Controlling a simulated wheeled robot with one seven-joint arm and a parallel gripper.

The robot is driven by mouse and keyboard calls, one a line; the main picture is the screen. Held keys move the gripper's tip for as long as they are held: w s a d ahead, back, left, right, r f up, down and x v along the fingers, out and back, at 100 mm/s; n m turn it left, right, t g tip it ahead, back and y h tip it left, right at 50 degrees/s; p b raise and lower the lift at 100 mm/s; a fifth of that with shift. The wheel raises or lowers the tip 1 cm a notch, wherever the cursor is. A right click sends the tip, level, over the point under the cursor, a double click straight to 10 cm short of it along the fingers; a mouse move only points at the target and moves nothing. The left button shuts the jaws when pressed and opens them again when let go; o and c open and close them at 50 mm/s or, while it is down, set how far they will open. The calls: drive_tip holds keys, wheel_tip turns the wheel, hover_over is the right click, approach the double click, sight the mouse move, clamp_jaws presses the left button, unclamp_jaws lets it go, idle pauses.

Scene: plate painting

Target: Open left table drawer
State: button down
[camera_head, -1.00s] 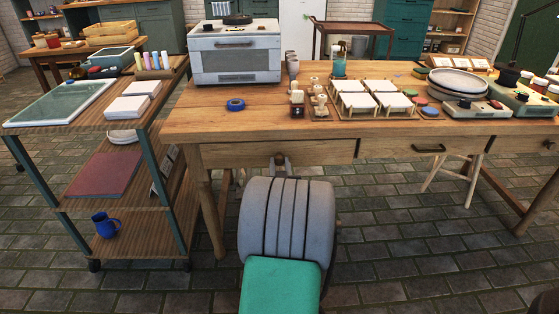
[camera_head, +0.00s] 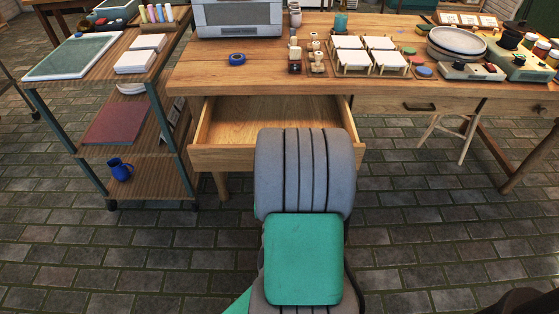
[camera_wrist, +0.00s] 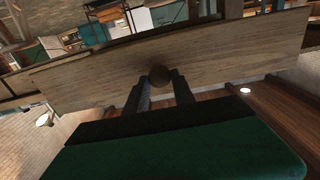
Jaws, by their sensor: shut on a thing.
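The left drawer (camera_head: 222,157) of the wooden table (camera_head: 270,80) stands pulled out, and its inside looks empty. My arm hides the right part of its front in the head view. The wrist view shows the wooden drawer front (camera_wrist: 220,55) with a round dark knob (camera_wrist: 159,75). My gripper (camera_wrist: 160,80) has a finger on each side of the knob and is shut on it. The gripper is hidden behind my arm in the head view.
A shelf cart (camera_head: 150,135) stands close to the left of the drawer. The table's right drawer handle (camera_head: 419,107) shows on a shut front. A kiln-like box (camera_head: 238,18), bowls and small jars stand on the tabletop. Open brick floor lies in front.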

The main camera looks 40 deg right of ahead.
drive_tip(key=shift+s+a, duration=0.2)
drive_tip(key=shift+s, duration=0.05)
drive_tip(key=c, duration=1.1)
unclamp_jaws()
